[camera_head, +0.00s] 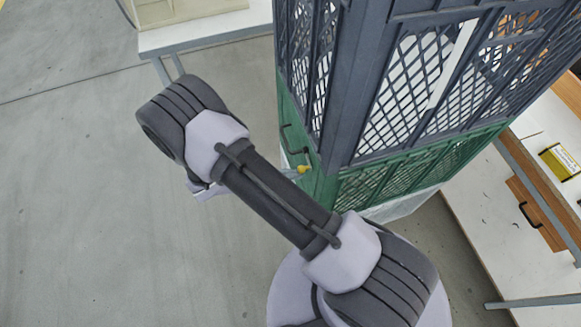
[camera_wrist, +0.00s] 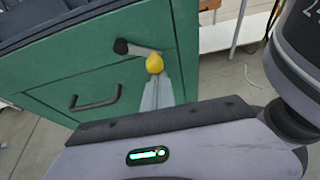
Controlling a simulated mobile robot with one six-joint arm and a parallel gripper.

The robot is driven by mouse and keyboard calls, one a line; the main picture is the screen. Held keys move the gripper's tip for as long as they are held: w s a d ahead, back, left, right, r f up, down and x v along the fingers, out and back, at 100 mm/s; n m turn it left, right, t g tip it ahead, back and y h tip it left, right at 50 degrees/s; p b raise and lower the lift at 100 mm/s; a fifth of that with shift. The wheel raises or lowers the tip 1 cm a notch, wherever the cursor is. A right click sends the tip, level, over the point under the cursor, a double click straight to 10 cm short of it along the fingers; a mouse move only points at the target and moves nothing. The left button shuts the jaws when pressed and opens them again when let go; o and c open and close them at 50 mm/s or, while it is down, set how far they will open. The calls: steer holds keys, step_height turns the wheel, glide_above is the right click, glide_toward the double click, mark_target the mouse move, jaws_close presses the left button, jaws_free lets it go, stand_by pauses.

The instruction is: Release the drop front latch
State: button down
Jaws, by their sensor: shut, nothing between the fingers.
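The drop front (camera_wrist: 62,68) is a green panel low on a mesh cage; it also shows in the head view (camera_head: 297,150). Its latch (camera_wrist: 140,51) has a black round pivot, a short lever lying nearly level to the right, and a yellow knob (camera_wrist: 154,63) at the end. In the head view the yellow knob (camera_head: 303,170) shows just past my forearm. My gripper (camera_wrist: 157,82) is shut and empty, its pale grey fingers pointing at the panel with the tips just below the knob. I cannot tell whether they touch it. My arm hides most of the gripper in the head view.
A black pull handle (camera_wrist: 95,101) sits on the panel, left of and below the latch. Dark grey mesh walls (camera_head: 400,90) rise above the green part. A white bench (camera_head: 205,30) stands behind, another surface (camera_head: 500,240) at right. Floor at left is clear.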

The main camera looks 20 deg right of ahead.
steer(key=shift+s+r+n+g+p, duration=0.4)
steer(key=shift+n+g, duration=0.2)
steer(key=shift+n, duration=0.1)
steer(key=shift+s, duration=0.1)
steer(key=shift+s+f, duration=0.2)
steer(key=shift+s, duration=0.4)
